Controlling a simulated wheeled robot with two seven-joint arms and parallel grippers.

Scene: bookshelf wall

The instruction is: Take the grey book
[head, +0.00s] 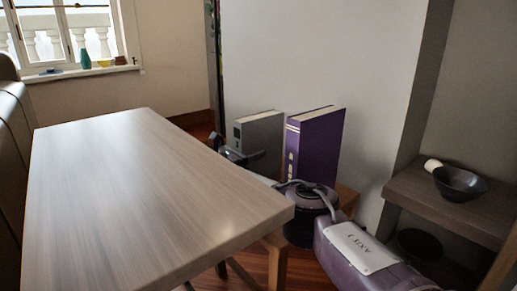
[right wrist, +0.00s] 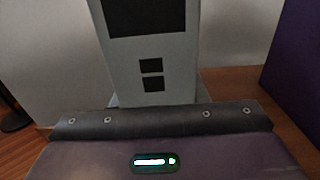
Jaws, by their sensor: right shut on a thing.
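The grey book (head: 262,133) stands upright behind the wooden table, left of the purple book. My right gripper (head: 241,153) is at its lower front and is shut on it. In the right wrist view the book's pale spine (right wrist: 181,55), with dark squares on it, rises straight ahead of the gripper body. The fingertips are mostly hidden in that view. My left gripper is in neither view.
A purple book (head: 318,145) stands upright just right of the grey one, with a gap between them. The wooden table (head: 140,190) is bare and its edge lies close to my right gripper. At right, a shelf (head: 430,200) holds a dark bowl (head: 460,184).

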